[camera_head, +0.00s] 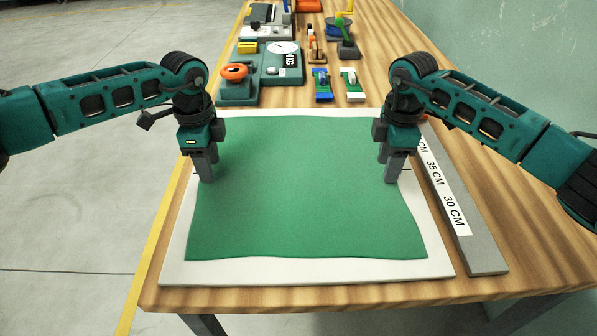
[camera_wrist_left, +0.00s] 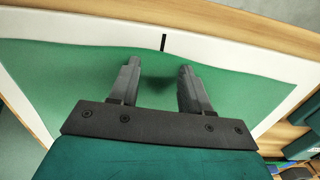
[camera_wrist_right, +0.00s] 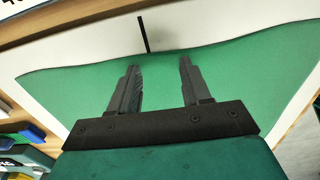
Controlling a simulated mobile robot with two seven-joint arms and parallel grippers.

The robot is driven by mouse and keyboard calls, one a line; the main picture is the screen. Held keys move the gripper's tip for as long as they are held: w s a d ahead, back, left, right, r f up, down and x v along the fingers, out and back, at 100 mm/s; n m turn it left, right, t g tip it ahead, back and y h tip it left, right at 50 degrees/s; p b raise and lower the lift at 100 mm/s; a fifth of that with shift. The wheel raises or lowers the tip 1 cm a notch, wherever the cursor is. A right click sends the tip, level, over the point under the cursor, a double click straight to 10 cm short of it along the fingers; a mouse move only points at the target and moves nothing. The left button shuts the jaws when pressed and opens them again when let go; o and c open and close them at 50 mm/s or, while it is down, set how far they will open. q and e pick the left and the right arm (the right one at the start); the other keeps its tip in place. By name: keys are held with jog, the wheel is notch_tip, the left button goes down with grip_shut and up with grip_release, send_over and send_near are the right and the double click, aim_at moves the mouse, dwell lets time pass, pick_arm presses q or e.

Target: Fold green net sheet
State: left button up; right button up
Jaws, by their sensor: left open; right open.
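The green net sheet (camera_head: 300,200) lies spread flat on a white board (camera_head: 300,270), its near edge slightly wavy. My left gripper (camera_head: 206,180) points down over the sheet's left side, about midway along it. In the left wrist view its fingers (camera_wrist_left: 158,70) are apart with green sheet below and between them. My right gripper (camera_head: 393,180) points down over the sheet's right side at a similar height. In the right wrist view its fingers (camera_wrist_right: 158,70) are apart, also with sheet below. Whether the fingertips touch the sheet I cannot tell. Neither gripper holds anything.
The board rests on a wooden table (camera_head: 350,293). A grey ruler bar (camera_head: 485,258) with centimetre labels lies along the right. A scale (camera_head: 262,70), small blue and white items (camera_head: 322,84) and several tools stand at the back. A green wall (camera_head: 520,50) is at the right.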

pick_arm(q)
grip_shut()
pick_arm(e)
grip_shut()
dwell(0.6)
